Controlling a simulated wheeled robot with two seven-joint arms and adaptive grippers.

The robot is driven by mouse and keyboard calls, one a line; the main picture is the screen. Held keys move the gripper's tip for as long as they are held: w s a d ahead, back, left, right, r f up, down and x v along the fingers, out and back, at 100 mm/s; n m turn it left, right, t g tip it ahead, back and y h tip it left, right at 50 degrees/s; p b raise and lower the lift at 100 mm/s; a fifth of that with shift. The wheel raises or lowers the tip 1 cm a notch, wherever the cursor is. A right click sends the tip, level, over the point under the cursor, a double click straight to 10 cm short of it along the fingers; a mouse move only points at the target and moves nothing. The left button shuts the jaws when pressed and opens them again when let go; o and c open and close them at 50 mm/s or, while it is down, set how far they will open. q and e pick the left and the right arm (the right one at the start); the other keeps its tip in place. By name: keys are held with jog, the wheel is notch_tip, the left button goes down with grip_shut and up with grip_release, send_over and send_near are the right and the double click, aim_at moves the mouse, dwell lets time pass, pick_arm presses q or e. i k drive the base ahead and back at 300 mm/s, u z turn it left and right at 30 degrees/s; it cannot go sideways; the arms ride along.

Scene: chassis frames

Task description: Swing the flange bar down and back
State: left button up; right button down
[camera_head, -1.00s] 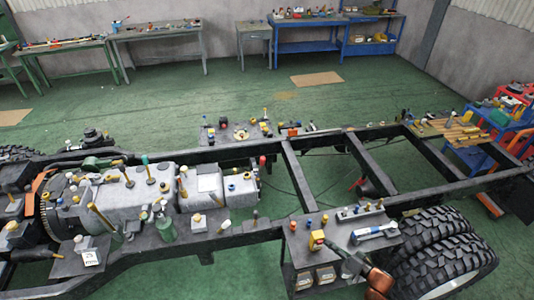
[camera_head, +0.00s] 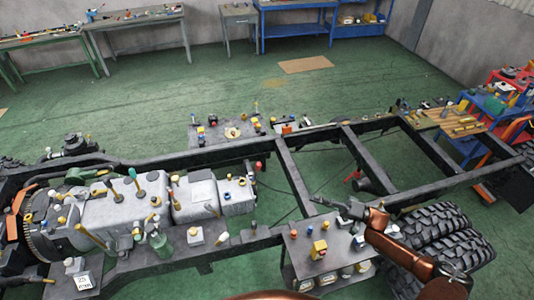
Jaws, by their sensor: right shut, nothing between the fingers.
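The dark chassis frame (camera_head: 297,183) runs across the view, with long rails and crossmembers. I cannot tell for sure which part is the flange bar. My right gripper (camera_head: 320,201) reaches in from the lower right on its copper-coloured arm. It is dark, shut and empty, pointing left over the near rail and the back edge of the small tool table (camera_head: 298,262). I cannot tell whether it touches anything. My left gripper is out of view.
The small table holds a yellow block (camera_head: 319,249) and several small items. Large tyres (camera_head: 450,235) stand at the right. A grey engine block (camera_head: 120,203) with many loose tools is at the left. Open green floor (camera_head: 200,95) lies beyond the frame.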

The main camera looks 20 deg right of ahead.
aim_at(248, 171)
jog(key=i, duration=1.05)
